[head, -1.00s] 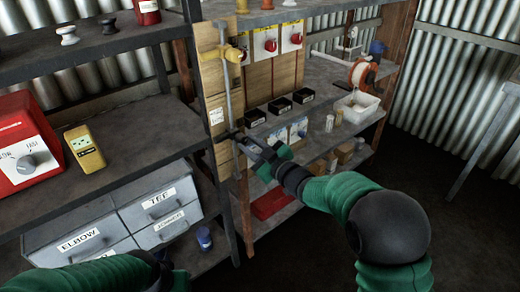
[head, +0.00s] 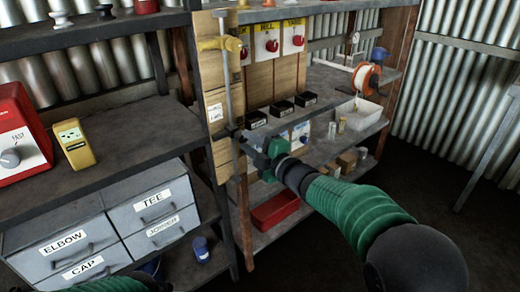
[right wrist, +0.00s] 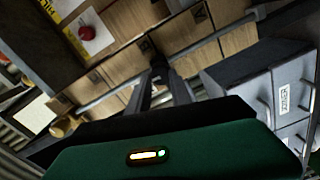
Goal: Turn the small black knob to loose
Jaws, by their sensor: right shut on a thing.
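A thin grey vertical rod (head: 229,90) stands against a wooden board on the shelf post, with a yellow clamp (head: 222,44) near its top. A dark clamp piece (head: 224,133) sits lower on the rod. My right gripper (head: 240,134) reaches this piece from the right and is shut at its side, where the small black knob is. The fingers cover most of the knob, so its turn position is hard to tell. In the right wrist view, my fingers (right wrist: 162,80) close on a dark part by the rod. Only my left arm shows at the bottom left; its gripper does not.
Black bins (head: 282,108) and red knobs on panels (head: 270,45) are just right of the rod. A grey drawer unit (head: 110,230), a yellow meter (head: 74,143) and a red box (head: 20,135) are at left. A red tray (head: 275,210) lies below.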

